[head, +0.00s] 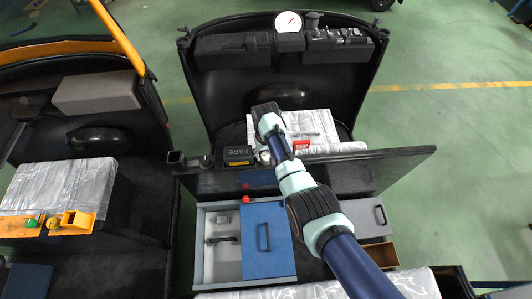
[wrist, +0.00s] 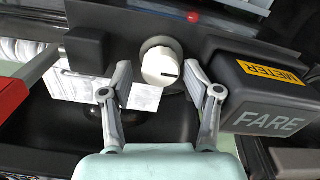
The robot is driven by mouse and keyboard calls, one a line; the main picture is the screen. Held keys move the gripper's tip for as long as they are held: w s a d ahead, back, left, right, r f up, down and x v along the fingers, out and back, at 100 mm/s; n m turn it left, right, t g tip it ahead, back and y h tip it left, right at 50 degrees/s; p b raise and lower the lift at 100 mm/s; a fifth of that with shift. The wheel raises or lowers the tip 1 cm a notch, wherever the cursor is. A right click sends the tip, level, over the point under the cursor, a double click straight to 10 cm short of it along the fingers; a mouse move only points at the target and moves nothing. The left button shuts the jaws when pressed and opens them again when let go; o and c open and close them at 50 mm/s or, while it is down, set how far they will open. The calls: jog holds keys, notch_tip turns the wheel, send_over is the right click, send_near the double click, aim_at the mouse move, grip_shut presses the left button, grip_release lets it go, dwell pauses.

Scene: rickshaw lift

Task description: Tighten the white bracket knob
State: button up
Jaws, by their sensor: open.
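The white bracket knob (wrist: 161,68) shows in the wrist view, round, with a dark mark on its face. It sits on a dark bracket beside the fare meter (wrist: 262,92). My gripper (wrist: 157,80) is open, with one fingertip to each side of the knob in the picture. A gap shows between the knob and each finger; I cannot tell if the tips are level with it in depth. In the head view, my arm reaches over the partition to the fare meter (head: 238,155) and largely hides the gripper and knob.
A dark partition (head: 400,170) stands beneath my arm. A red object (wrist: 12,95) is at the left of the wrist view. White papers (wrist: 75,85) lie behind the left finger. A blue-lidded drawer (head: 264,245) is in front of the partition in the head view.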

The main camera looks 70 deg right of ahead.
aim_at(266, 155)
notch_tip(266, 155, up, 8)
dwell(0.4)
dwell(0.5)
jog(key=w+a+r+n+t+h+p, duration=0.1)
jog(key=w+a+r+n+t+p, duration=0.1)
jog(key=w+a+r, duration=0.35)
jog(key=w+a+r+n+t+h+p, duration=0.1)
jog(key=w+a+r+t, duration=0.15)
jog(key=a, duration=0.55)
jog(key=w+a+r+n+t+h+p, duration=0.1)
jog(key=w+a+r+n+p, duration=0.15)
jog(key=w+a, duration=0.35)
jog(key=s+a+r+n+t+y+p, duration=0.1)
jog(key=s+a+r+n+t, duration=0.1)
jog(key=a+r, duration=0.7)
jog(key=s+a+r+n+t+y+p, duration=0.1)
jog(key=s+a+r+t, duration=0.4)
jog(key=a, duration=0.9)
notch_tip(266, 155, up, 4)
jog(key=shift+s+a+f+n+y, duration=0.1)
jog(key=shift+s+a+n+y, duration=0.15)
jog(key=shift+s+n+y, duration=0.4)
